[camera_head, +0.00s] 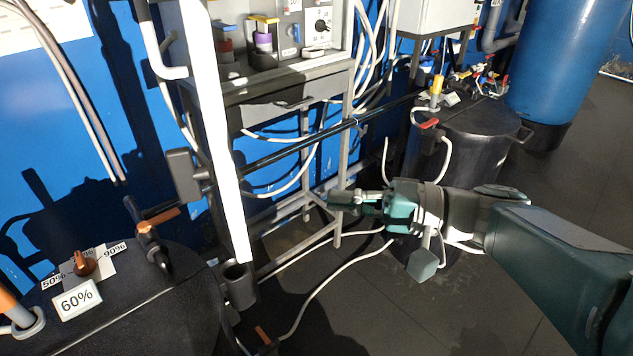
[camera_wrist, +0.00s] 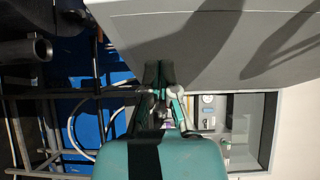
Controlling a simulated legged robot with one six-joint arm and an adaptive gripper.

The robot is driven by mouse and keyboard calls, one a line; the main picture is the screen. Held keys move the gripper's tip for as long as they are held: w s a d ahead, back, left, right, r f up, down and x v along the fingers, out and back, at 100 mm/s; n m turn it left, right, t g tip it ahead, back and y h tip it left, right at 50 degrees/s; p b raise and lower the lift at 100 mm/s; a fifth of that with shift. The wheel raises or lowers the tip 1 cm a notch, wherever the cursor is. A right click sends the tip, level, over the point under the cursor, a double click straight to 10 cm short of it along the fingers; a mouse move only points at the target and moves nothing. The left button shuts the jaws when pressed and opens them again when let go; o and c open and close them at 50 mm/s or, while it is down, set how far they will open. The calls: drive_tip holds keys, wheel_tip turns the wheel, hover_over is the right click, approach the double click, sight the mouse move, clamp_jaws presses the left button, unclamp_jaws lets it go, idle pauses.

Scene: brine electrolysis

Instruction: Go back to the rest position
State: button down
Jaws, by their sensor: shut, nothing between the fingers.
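My gripper (camera_head: 345,200) is stretched out from the right in the head view, in the air in front of the grey metal frame. Its fingers are shut and nothing shows between them. In the wrist view my gripper (camera_wrist: 159,70) appears in the middle with its dark fingertips together. A broad grey surface (camera_wrist: 190,40) lies beyond the fingertips there. No contact between the gripper and anything else can be made out.
A black tank (camera_head: 150,315) with a dial (camera_head: 84,262) and a 60% label (camera_head: 76,299) stands at lower left. Another black tank (camera_head: 465,140) stands behind my arm. A blue tank (camera_head: 565,60) is at upper right.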

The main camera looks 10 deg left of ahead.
drive_tip(key=s+d+f+h, duration=0.6)
drive_tip(key=s+f+h, duration=0.1)
drive_tip(key=f+h, duration=0.25)
drive_tip(key=d+f+t+h, duration=0.2)
drive_tip(key=d+t+h, duration=0.3)
drive_tip(key=d+h, duration=0.3)
drive_tip(key=d, duration=0.4)
drive_tip(key=shift+d+f, duration=0.3)
